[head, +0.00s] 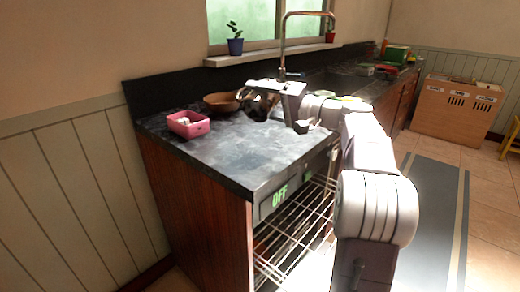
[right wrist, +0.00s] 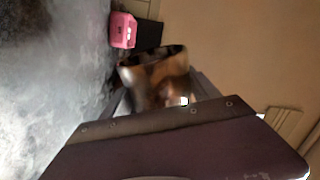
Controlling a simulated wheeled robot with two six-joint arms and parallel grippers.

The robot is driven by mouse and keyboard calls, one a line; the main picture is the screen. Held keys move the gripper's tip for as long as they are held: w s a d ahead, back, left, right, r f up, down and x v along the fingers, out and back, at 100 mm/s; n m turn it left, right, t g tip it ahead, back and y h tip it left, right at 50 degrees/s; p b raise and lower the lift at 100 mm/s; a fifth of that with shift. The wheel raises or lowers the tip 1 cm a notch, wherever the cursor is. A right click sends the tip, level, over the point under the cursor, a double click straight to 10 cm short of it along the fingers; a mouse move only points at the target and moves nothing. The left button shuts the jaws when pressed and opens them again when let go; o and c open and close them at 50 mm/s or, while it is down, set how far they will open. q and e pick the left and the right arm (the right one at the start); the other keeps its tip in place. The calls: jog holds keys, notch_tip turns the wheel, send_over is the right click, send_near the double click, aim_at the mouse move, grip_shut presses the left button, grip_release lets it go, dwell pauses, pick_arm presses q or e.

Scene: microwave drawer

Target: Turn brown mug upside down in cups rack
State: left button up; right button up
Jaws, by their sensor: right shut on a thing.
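The brown mug (head: 257,105) is dark and glossy. It is at the back of the dark counter, partly covered by my right gripper (head: 268,92). My right gripper is shut on the mug, which also shows between the fingers in the right wrist view (right wrist: 152,78). I cannot tell whether the mug touches the counter. A wire rack (head: 290,232) shows inside the open-fronted appliance below the counter, under a green OFF display. My right arm hides part of the appliance's right side. My left gripper is not in view.
A pink container (head: 188,124) stands at the counter's left edge; it also shows in the right wrist view (right wrist: 123,30). A brown bowl (head: 219,103) is left of the mug. A tap (head: 284,45) rises behind. The counter's front part is clear.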

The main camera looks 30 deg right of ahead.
jog(key=shift+f+n, duration=0.2)
jog(key=shift+n, duration=0.4)
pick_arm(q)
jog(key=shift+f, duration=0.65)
pick_arm(e)
jog(key=shift+r, duration=0.35)
jog(key=n+b, duration=0.2)
jog(key=f+n+b, duration=0.1)
jog(key=n+b, duration=0.1)
jog(key=b, duration=0.1)
jog(key=shift+n, duration=0.3)
jog(key=shift+r+n+b, duration=0.15)
jog(key=shift+n+b, duration=0.15)
jog(key=shift+n, duration=0.3)
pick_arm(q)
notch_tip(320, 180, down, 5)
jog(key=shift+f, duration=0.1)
pick_arm(e)
jog(key=shift+r, duration=0.3)
